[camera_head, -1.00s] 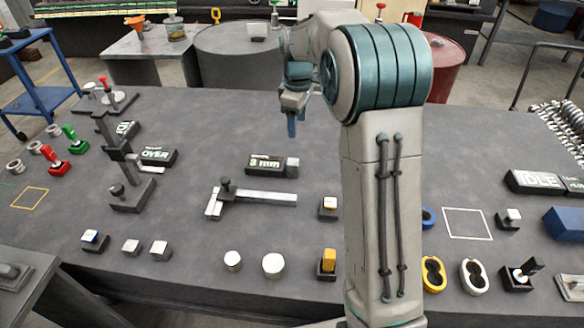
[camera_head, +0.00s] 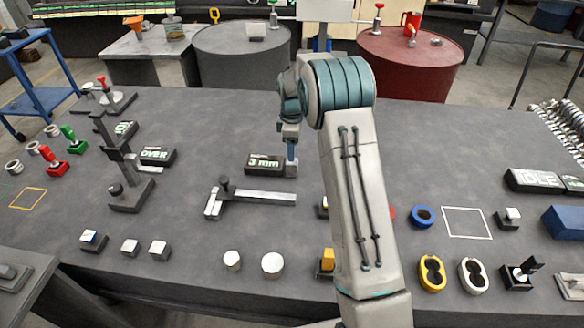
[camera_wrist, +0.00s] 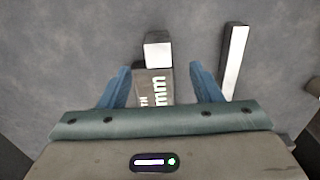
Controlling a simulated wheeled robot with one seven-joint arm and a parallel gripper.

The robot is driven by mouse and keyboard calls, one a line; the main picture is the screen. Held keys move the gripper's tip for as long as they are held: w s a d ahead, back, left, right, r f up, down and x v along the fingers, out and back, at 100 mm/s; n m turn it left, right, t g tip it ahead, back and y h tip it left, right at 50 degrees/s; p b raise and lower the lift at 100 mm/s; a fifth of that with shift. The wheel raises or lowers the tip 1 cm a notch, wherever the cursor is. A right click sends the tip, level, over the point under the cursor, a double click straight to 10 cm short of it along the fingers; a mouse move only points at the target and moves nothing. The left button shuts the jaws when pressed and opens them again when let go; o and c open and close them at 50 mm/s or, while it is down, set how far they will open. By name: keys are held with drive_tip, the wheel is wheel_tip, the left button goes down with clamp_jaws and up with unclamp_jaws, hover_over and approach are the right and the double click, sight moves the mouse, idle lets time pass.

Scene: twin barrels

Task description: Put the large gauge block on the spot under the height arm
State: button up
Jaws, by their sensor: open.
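A pale-topped block (camera_wrist: 158,50) is at the end of the readout box (camera_head: 263,164) marked "mm"; in the head view my gripper covers it. My gripper (camera_head: 291,168) is open, pointing down there. In the wrist view its blue fingers (camera_wrist: 160,78) stand apart, with the block between and just beyond their tips. The height arm's dark stand (camera_head: 130,185) is at left, by a display reading "OVER" (camera_head: 158,156); the spot under it is not clear. Several small blocks sit near the front left, including this one (camera_head: 160,250); I cannot tell which is the large gauge block.
A caliper-like bar (camera_head: 255,197) lies in front of the readout; it also shows in the wrist view (camera_wrist: 235,62). Two pale discs (camera_head: 272,265) are near the front edge. Rings, a white square outline (camera_head: 467,223) and an "IDLE" display (camera_head: 535,181) are at right.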

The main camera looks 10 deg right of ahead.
sight(292, 168)
wheel_tip(292, 168, down, 5)
drive_tip(key=shift+w+f+p, duration=0.1)
drive_tip(key=shift+w+p, duration=0.05)
drive_tip(key=shift+p, duration=0.25)
clamp_jaws()
